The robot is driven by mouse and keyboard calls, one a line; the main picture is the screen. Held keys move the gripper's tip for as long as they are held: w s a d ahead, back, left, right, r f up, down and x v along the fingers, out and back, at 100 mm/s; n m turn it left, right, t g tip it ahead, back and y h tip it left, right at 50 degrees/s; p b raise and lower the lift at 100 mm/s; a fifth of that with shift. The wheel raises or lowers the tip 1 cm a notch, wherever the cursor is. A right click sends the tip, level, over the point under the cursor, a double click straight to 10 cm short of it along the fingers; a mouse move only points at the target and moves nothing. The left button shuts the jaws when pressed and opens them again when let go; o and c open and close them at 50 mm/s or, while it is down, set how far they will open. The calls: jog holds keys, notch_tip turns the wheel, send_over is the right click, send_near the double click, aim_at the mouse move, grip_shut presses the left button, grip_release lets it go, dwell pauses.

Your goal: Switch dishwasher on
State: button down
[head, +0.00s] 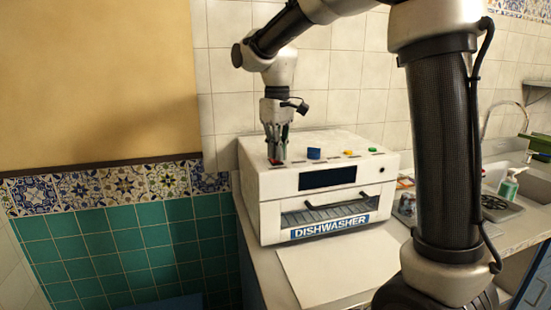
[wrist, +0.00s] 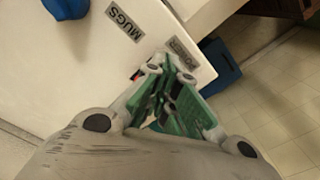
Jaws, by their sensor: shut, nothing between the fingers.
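The white dishwasher (head: 270,185) stands on the counter, with its name on the front and a dark panel (head: 327,178) above a handled door. On its top left a red button (head: 275,161) shows at my gripper's fingertips. My gripper (head: 276,155) points down there, shut and empty. In the wrist view the shut fingers (wrist: 163,95) hide most of the button; a sliver of red (wrist: 135,75) shows beside them, near a partly covered label (wrist: 182,54) that seems to read POWER. I cannot tell if the fingertips touch or press the button.
A blue knob (head: 314,153), a yellow button (head: 348,152) and a green button (head: 372,149) sit along the dishwasher's top. A MUGS label (wrist: 124,26) is near the knob. A soap bottle (head: 508,187) and sink are at the right. The tiled wall is close behind.

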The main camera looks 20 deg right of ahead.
jog(key=shift+f, duration=0.2)
jog(key=shift+r, duration=3.5)
